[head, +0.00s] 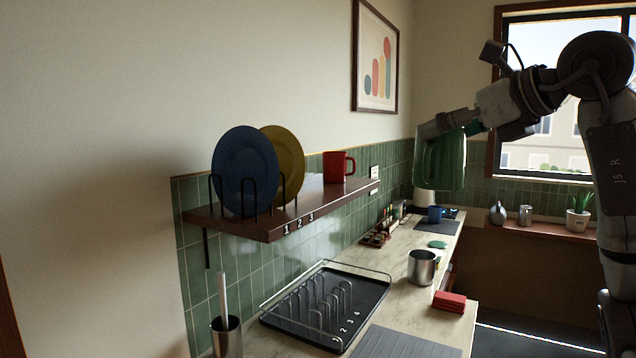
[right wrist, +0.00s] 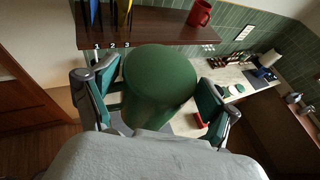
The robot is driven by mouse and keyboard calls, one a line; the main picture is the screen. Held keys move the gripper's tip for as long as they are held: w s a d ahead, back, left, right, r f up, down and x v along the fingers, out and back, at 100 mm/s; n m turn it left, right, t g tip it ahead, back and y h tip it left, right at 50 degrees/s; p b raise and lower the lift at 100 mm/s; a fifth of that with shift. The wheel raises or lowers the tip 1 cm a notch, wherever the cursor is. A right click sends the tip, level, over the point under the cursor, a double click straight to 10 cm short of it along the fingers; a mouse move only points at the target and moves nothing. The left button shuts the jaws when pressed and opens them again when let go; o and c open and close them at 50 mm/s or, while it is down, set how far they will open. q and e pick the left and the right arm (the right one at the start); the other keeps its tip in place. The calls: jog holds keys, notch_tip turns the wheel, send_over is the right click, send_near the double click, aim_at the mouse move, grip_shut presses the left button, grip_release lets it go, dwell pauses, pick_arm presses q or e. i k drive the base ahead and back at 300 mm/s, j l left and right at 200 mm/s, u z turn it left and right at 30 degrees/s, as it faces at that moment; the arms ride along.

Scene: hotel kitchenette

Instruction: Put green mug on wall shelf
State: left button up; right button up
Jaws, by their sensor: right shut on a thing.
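The green mug (head: 447,166) is in the grasp of my right gripper (head: 440,128), in the air above the counter and to the right of the wall shelf (head: 262,229). In the right wrist view the mug (right wrist: 160,80) sits between the two fingers of the gripper (right wrist: 158,98). The brown shelf (right wrist: 150,27) lies beyond the mug there. The shelf carries a blue plate (head: 243,172) and a yellow plate (head: 289,160) upright in wire slots, and a red mug (head: 334,167) near its far end. My left gripper is not in view.
Bare shelf lies between the plates and the red mug. Below are a black dish rack (head: 372,291), a metal pot (head: 421,267), red folded cloths (head: 449,301) and a utensil holder (head: 227,338). A framed picture (head: 376,58) hangs above.

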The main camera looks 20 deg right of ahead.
aim_at(314, 192)
jog(key=i, duration=1.15)
